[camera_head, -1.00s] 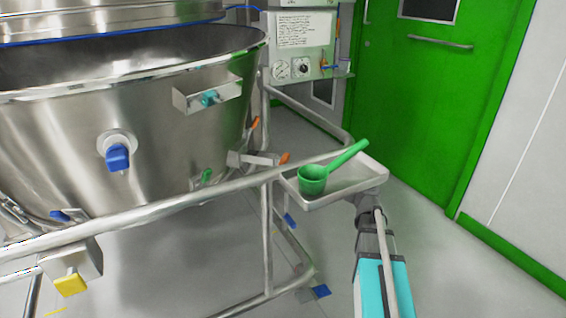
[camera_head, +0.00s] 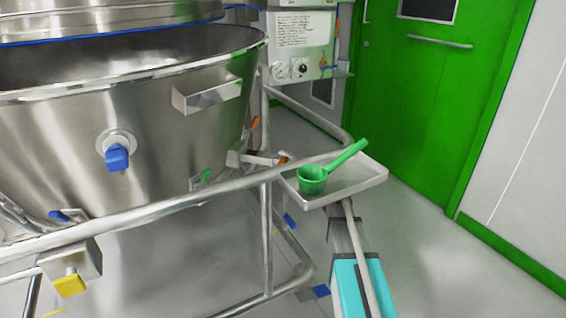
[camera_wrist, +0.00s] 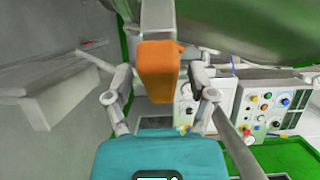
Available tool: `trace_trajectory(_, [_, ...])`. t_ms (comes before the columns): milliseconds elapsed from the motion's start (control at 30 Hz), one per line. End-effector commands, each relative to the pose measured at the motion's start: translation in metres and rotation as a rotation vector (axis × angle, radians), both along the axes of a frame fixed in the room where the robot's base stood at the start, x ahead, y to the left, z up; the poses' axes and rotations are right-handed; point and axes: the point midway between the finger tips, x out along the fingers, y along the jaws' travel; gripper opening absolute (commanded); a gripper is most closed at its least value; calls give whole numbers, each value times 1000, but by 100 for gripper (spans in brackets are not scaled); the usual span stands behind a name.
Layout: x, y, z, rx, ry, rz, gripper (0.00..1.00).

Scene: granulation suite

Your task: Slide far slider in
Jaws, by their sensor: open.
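An orange block-shaped handle (camera_wrist: 158,70) hangs from a grey bar (camera_wrist: 158,16) in the wrist view; I take it to be the slider's handle, but cannot tell which slider. My gripper (camera_wrist: 160,78) is open, with one finger on each side of the handle. I cannot tell whether either touches it. In the head view my arm (camera_head: 355,270) reaches up beneath the tray, which hides my gripper. A grey fitting with an orange end (camera_head: 283,160) sticks out from the steel vessel (camera_head: 60,140) just left of the tray. A box-like bracket (camera_head: 208,94) sits higher on the vessel.
A tray (camera_head: 358,186) holding a green scoop (camera_head: 313,178) sits above my arm. Steel frame rails (camera_head: 190,203) run in front of the vessel. A control panel (camera_wrist: 268,106) stands behind at right in the wrist view. Floor is clear before the green door (camera_head: 430,90).

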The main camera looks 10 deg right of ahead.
Motion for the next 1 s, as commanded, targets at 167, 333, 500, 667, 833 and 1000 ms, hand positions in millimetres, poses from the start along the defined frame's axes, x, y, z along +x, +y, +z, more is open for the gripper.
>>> trace_trajectory(167, [1,1,0,0,0,0,71])
trace_trajectory(333, [0,1,0,0,0,0,62])
trace_trajectory(500, [0,1,0,0,0,1,31])
trace_trajectory(667, [0,1,0,0,0,1,1])
trace_trajectory(833, [0,2,0,0,0,1,0])
trace_trajectory(1000, [2,0,0,0,0,-4,0])
